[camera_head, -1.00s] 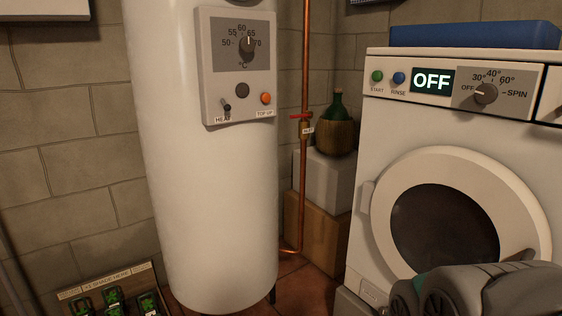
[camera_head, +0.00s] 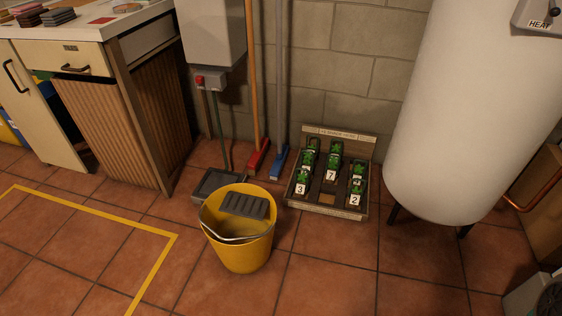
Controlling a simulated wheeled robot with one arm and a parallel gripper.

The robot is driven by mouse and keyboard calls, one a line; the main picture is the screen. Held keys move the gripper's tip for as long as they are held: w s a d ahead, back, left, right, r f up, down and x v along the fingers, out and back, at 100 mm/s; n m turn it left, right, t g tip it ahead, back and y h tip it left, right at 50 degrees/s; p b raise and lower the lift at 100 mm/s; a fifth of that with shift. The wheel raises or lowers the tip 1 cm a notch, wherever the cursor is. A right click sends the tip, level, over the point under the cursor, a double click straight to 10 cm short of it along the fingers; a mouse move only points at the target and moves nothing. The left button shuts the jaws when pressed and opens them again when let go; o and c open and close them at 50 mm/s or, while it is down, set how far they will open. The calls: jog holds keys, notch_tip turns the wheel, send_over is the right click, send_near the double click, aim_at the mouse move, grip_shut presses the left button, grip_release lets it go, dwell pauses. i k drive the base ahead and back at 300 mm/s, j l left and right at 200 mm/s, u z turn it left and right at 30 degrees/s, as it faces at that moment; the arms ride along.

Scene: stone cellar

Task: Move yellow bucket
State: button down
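The yellow bucket (camera_head: 243,254) stands upright on the red tile floor, near the middle of the picture. It has a grey slotted wringer insert (camera_head: 245,206) at its back rim and a thin metal handle (camera_head: 232,238) lowered across its front. Its inside is partly hidden by the insert. My gripper is not clearly seen; only a grey piece of my arm shows at the bottom right corner, well apart from the bucket.
A yellow floor outline (camera_head: 154,270) lies left of the bucket. A numbered rack (camera_head: 325,211) and white boiler (camera_head: 455,110) stand right. A cabinet (camera_head: 120,110) stands left.

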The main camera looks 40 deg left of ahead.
aim_at(244, 245)
jog(key=u, duration=1.95)
jog(key=i+l+u, duration=0.25)
jog(key=i+l, duration=0.45)
jog(key=i+l+u, duration=0.3)
jog(key=i+l, duration=0.4)
jog(key=l, duration=0.15)
